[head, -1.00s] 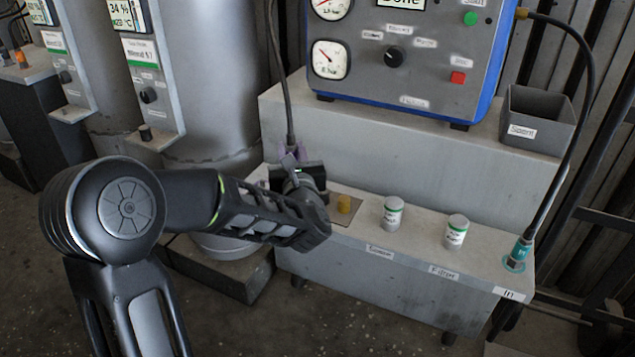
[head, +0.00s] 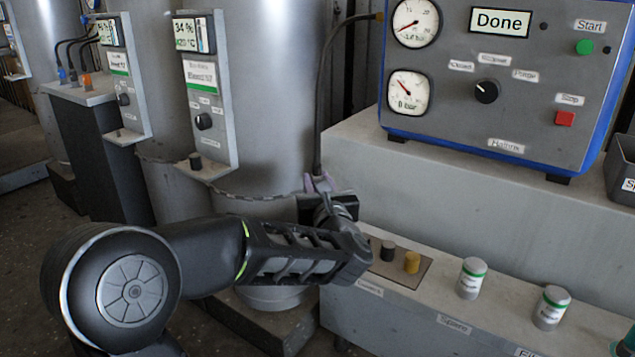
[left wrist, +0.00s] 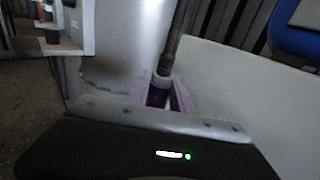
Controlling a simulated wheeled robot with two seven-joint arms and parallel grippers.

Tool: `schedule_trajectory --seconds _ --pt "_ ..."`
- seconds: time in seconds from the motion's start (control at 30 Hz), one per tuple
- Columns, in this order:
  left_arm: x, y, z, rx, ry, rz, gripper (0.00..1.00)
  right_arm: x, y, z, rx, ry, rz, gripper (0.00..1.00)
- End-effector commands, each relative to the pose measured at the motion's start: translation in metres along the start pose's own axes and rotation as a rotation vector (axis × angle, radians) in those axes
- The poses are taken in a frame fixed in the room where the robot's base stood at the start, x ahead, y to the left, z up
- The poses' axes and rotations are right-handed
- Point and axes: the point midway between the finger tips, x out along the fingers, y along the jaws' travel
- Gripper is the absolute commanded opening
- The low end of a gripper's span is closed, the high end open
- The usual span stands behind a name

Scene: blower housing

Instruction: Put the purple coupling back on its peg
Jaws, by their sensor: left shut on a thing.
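The purple coupling (left wrist: 158,94) sits between the pale fingers of my left gripper (left wrist: 163,92) in the left wrist view, with a dark hose rising from it. My wrist and fingers hide most of the coupling there. A short dark peg (head: 388,250) stands on a plate on the bench, right of my gripper; I cannot tell whether it is the coupling's peg. My right gripper is not in view.
The control box (head: 500,90) reads "Done". A panel (head: 205,100) with a small ledge and a chain are left of my gripper.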

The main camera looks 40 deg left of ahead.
Motion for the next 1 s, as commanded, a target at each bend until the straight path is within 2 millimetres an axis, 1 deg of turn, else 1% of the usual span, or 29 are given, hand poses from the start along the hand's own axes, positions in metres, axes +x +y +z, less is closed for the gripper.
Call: schedule_trajectory --seconds 0.27,0.47,0.67,1.0 --pt "0.0 0.0 -0.019 0.001 0.0 0.001 0.0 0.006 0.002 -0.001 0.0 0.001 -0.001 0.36" --pt "0.0 0.0 -0.039 0.002 0.001 0.001 0.0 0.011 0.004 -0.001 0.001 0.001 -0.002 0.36" --pt "0.0 0.0 -0.038 -0.001 -0.001 0.001 0.0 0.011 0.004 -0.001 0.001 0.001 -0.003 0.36" --pt "-0.001 -0.001 -0.038 -0.001 -0.002 -0.001 0.0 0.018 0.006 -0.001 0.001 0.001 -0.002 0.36"
